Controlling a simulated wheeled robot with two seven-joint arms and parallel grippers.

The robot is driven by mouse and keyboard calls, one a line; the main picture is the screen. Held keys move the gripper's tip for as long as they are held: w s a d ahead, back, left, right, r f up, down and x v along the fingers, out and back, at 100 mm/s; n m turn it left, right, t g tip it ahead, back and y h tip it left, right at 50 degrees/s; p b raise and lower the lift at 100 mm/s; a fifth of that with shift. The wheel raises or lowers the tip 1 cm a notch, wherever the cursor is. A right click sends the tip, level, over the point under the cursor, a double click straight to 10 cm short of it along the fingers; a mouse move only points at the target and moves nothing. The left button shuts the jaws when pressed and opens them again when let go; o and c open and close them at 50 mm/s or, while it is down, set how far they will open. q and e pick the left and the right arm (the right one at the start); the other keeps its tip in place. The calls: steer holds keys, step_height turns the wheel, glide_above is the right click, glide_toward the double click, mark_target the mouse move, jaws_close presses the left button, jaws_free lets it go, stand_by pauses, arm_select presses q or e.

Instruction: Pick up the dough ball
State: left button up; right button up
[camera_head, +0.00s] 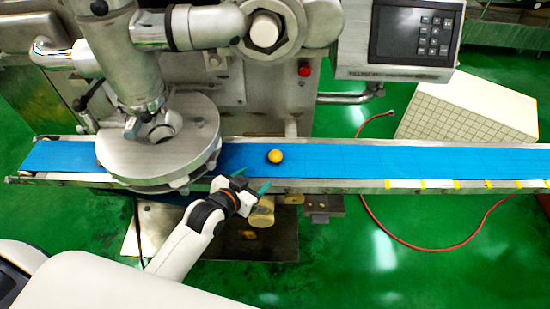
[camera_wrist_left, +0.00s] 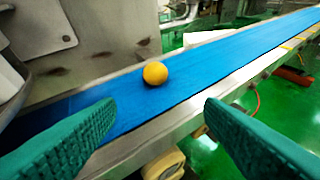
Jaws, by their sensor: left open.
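The dough ball (camera_head: 275,156) is small, round and yellow-orange. It rests on the blue conveyor belt (camera_head: 350,160), just right of the machine's round metal disc. It also shows in the left wrist view (camera_wrist_left: 155,73), above and between the two green fingers. My left gripper (camera_head: 249,183) is open and empty at the belt's near edge, to the left of and nearer than the ball, not touching it. Its fingers also show in the left wrist view (camera_wrist_left: 160,115), spread wide apart. My right gripper is not in view.
The round metal disc (camera_head: 150,158) of the encrusting machine stands over the belt close to my left gripper. A metal rail (camera_head: 340,186) edges the belt's near side. A control panel (camera_head: 412,35) is at the upper right. The belt right of the ball is clear.

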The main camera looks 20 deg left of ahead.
mark_target(273, 158)
arm_select(q)
steer(key=shift+t, duration=0.3)
steer(key=x, duration=0.4)
steer(key=r+x, duration=0.1)
steer(key=x, duration=0.2)
steer(key=shift+w+r+p, duration=0.1)
steer(key=shift+w+p, duration=0.2)
steer(key=shift+w, duration=0.05)
steer(key=shift+x, duration=2.95)
steer(key=shift+s+a, duration=0.1)
steer(key=c, duration=1.1)
